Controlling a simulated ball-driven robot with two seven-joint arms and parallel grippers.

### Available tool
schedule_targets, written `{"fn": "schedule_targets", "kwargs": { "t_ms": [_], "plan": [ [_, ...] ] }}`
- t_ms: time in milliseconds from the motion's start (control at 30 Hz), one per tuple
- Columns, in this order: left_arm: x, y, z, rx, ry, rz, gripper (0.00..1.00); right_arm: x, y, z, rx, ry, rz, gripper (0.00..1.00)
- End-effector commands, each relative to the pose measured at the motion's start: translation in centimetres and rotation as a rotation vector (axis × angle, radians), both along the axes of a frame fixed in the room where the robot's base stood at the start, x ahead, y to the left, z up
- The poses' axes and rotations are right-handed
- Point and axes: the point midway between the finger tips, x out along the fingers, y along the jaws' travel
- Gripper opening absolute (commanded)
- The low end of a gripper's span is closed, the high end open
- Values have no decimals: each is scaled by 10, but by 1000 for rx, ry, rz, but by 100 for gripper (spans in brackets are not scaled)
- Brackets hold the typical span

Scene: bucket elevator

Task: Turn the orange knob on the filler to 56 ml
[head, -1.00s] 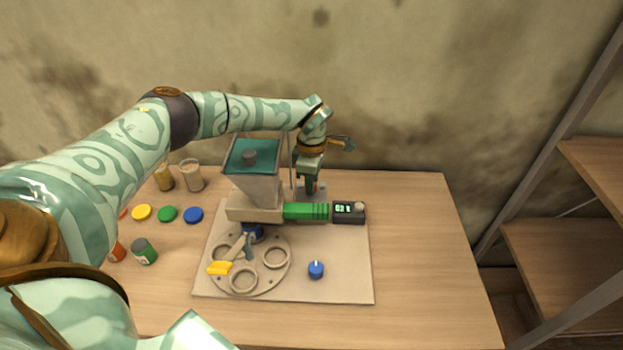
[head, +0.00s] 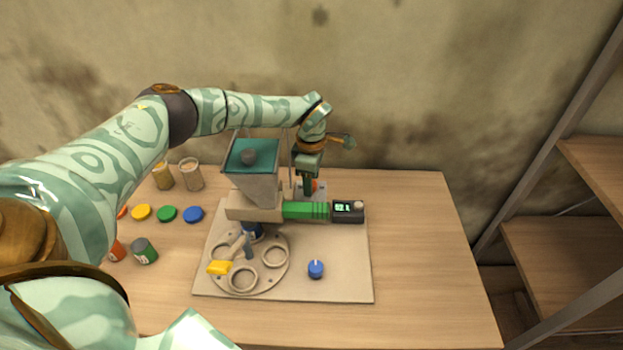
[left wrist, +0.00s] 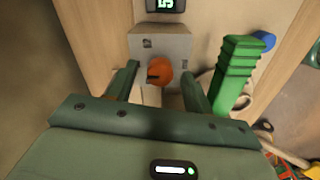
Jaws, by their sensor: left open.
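The filler (head: 252,212) stands on a pale board, with a teal hopper and a green ribbed cylinder. Its orange knob (left wrist: 160,71) sits on a grey block (left wrist: 160,45) in the left wrist view, between the two green fingers of my left gripper (left wrist: 158,80). The fingers are open, with a gap on each side of the knob. In the head view the left gripper (head: 308,184) points down behind the filler, and only a bit of the knob (head: 315,186) shows. The display (head: 343,208) has lit digits too small to read surely. My right gripper is out of view.
A round plate with ring holders (head: 275,257) and a blue knob (head: 316,269) are on the board's front. Coloured lids (head: 167,214) and jars (head: 192,175) stand at the left. The table's right side (head: 430,260) is clear; shelves stand beyond it.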

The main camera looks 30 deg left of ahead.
Motion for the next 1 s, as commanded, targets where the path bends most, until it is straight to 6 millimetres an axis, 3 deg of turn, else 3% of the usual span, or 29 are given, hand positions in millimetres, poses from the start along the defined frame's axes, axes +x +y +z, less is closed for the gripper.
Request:
{"fn": "schedule_targets", "kwargs": {
  "t_ms": [400, 600, 767, 1000],
  "plan": [
    [1, 1, 106, 1, -6, 1, 51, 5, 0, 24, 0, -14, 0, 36],
    [1, 1, 144, 0, -4, 0, 51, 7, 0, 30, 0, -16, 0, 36],
    [1, 1, 156, 0, -2, 1, 51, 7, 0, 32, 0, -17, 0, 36],
    [0, 0, 157, 0, -1, 1, 51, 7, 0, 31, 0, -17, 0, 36]
  ]
}}
